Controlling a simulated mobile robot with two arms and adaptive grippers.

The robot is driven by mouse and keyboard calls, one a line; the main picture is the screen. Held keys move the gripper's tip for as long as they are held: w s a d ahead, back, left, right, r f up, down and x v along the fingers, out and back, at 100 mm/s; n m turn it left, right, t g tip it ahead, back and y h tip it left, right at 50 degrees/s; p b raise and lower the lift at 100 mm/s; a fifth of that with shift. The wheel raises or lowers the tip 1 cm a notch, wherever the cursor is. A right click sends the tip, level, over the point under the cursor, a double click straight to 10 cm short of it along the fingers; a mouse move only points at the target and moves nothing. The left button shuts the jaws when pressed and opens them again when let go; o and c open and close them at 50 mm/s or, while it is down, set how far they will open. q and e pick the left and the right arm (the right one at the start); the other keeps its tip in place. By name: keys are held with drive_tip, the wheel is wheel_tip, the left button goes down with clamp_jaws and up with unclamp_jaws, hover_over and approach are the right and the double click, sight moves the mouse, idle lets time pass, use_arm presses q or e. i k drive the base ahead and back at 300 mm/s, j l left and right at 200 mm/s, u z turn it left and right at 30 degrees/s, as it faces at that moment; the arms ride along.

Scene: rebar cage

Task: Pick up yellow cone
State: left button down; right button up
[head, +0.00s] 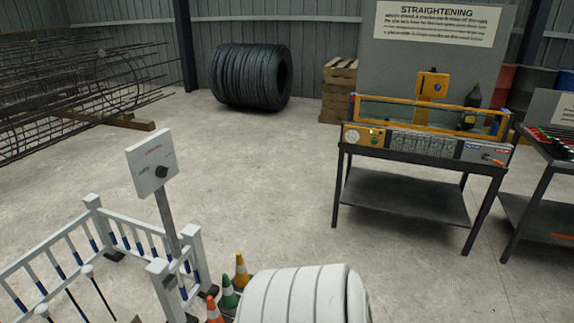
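The yellow cone (241,270) with a pale band stands on the floor at the bottom centre-left. It is the farthest back of a short row of small cones. A green cone (228,293) stands just in front of it, and an orange cone (213,311) is nearer still, cut by the lower frame edge. The yellow cone looks upright, and nothing holds it. Neither of my grippers is in view.
A straightening machine (425,133) on a dark table (405,200) stands at right. The middle floor is clear.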

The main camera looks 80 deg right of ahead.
sight(242, 279)
drive_tip(key=z, duration=1.8)
